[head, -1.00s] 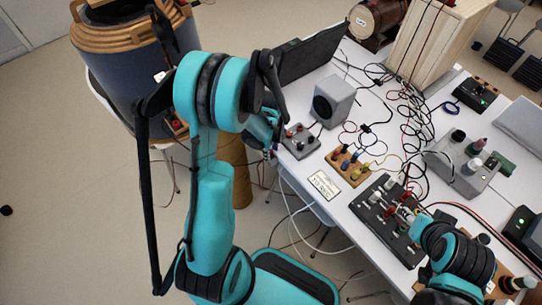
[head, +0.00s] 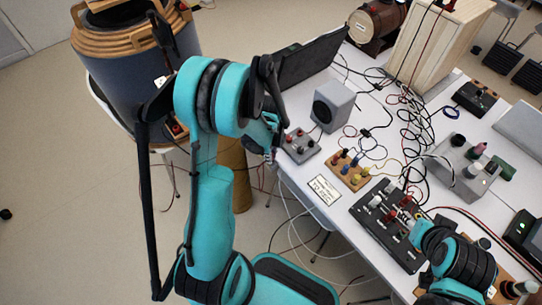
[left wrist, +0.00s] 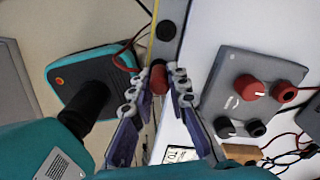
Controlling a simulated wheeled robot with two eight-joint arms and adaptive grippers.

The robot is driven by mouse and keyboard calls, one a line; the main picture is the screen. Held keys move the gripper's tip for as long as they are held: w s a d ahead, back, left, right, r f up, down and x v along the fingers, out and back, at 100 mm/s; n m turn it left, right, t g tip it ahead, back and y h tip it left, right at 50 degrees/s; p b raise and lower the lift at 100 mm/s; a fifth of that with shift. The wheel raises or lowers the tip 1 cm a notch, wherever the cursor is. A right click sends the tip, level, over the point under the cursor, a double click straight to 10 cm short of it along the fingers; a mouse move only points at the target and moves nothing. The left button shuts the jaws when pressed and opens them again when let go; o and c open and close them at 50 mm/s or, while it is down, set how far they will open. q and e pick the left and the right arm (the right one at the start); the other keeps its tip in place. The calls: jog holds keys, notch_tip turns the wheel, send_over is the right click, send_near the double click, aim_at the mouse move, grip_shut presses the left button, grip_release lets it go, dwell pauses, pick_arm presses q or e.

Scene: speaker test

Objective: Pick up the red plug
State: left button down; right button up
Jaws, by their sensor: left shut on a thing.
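The red plug (left wrist: 158,80) shows in the left wrist view as a small dark red cylinder with a red wire near its upper end. My left gripper (left wrist: 162,84) is shut on it, one finger on each side. The plug is by the table's edge strip, left of a grey terminal box (left wrist: 247,95) with red and black knobs. In the head view my left gripper (head: 268,130) is partly hidden by its own arm beside that box (head: 299,145), and I cannot make out the plug there. My right arm is at the lower right; its fingers cannot be made out.
A grey speaker (head: 333,103), a wooden block with coloured terminals (head: 347,170) and a black panel with knobs (head: 390,228) stand on the white table. Loose wires tangle behind them. A dark flat panel (head: 308,58) stands at the table's far left.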

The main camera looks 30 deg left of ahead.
pick_arm(q)
notch_tip(320, 180, up, 3)
jog(key=shift+r+p, duration=0.2)
jog(key=shift+p, duration=0.5)
jog(key=s+d+r+p, duration=0.2)
jog(key=d+r, duration=0.4)
jog(key=d, duration=0.5)
jog(key=shift+d+r+p, duration=0.3)
jog(key=shift+r+p, duration=0.05)
jog(key=shift+p, duration=0.35)
jog(key=shift+r, duration=0.15)
notch_tip(320, 180, up, 8)
jog(key=p, duration=0.6)
jog(key=shift+r+p, duration=0.15)
jog(key=shift+p, duration=0.15)
